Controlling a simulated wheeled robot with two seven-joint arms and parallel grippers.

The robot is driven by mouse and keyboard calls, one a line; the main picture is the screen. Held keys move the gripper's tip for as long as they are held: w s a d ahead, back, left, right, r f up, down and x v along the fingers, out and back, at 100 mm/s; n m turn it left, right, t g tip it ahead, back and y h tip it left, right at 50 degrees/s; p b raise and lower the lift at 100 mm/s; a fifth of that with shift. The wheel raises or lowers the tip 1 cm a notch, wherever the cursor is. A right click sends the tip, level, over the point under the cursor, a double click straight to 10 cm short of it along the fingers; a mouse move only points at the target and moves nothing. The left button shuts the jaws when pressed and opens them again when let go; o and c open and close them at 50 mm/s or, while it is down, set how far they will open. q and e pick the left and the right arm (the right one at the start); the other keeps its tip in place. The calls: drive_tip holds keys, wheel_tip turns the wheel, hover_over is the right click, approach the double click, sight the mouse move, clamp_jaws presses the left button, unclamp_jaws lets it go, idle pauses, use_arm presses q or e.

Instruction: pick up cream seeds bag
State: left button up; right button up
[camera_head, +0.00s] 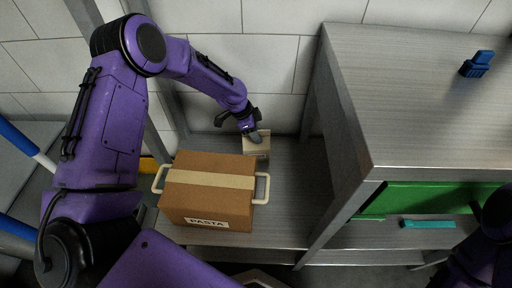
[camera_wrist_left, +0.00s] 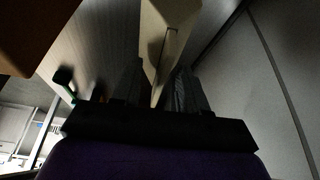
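The cream seeds bag (camera_head: 257,147) is a small cream block-like shape on the grey shelf, behind the cardboard box, near the tiled wall. My left gripper (camera_head: 252,135) reaches down to it from the left and covers part of it. In the left wrist view the cream bag (camera_wrist_left: 168,35) extends between the two spread fingers of my left gripper (camera_wrist_left: 157,88). The fingers stand on either side of its near edge; whether they touch it is unclear. My right gripper is not visible; only part of the right arm shows at the lower right.
A brown box labelled PASTA (camera_head: 208,205), with white side handles, stands just in front of the bag. A raised metal counter (camera_head: 430,90) is at the right, with a blue object (camera_head: 477,64) on top. A teal item (camera_head: 427,224) lies below, near a green panel (camera_head: 430,199).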

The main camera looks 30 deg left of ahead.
use_arm(q)
clamp_jaws()
idle(1.3)
